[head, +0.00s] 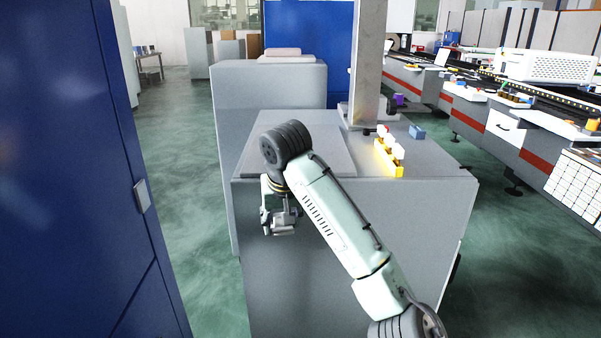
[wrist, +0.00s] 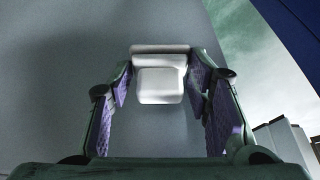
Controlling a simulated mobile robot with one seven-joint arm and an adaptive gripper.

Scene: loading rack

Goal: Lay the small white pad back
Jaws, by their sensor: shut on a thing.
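The small white pad (wrist: 160,88) sits between the purple-lined fingers of my gripper (wrist: 161,76) in the wrist view. The gripper is shut on it, with a grey surface behind. In the head view my gripper (head: 282,218) hangs at the front left corner of the grey cabinet (head: 350,235), beside its front face and below its top edge. A yellow holder (head: 387,160) with several white-topped pieces (head: 390,142) stands on the right part of the cabinet top.
A grey post (head: 367,60) rises from the back of the cabinet top. A small blue block (head: 417,132) lies right of the holder. A flat grey panel (head: 325,142) covers the top's left part, clear apart from my arm above it. A tall blue cabinet (head: 80,170) stands close at left.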

